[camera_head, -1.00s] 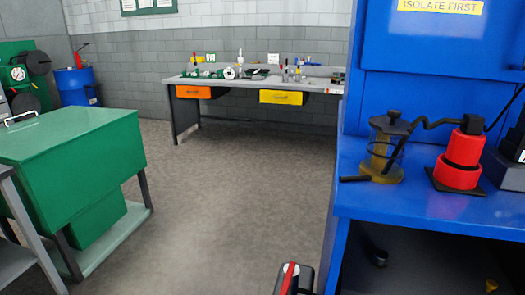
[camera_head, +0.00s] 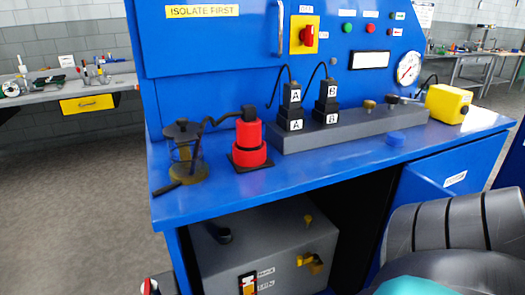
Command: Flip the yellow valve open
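A yellow valve handle (camera_head: 312,262) sits on the front of a grey metal box (camera_head: 280,235) under the blue bench. A small white label is beside the handle. The text on it is too small to read surely. The box also bears a small yellow fitting (camera_head: 308,219) and a black knob (camera_head: 224,236) on top. A dark and yellow switch-like part (camera_head: 248,284) is on its front, cut by the lower edge. Neither of my grippers can be made out in the view.
The blue bench (camera_head: 220,205) carries a glass jar (camera_head: 186,152), a red cylinder (camera_head: 249,145), a grey manifold (camera_head: 350,128) and a yellow box (camera_head: 447,103). Grey floor is free at left.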

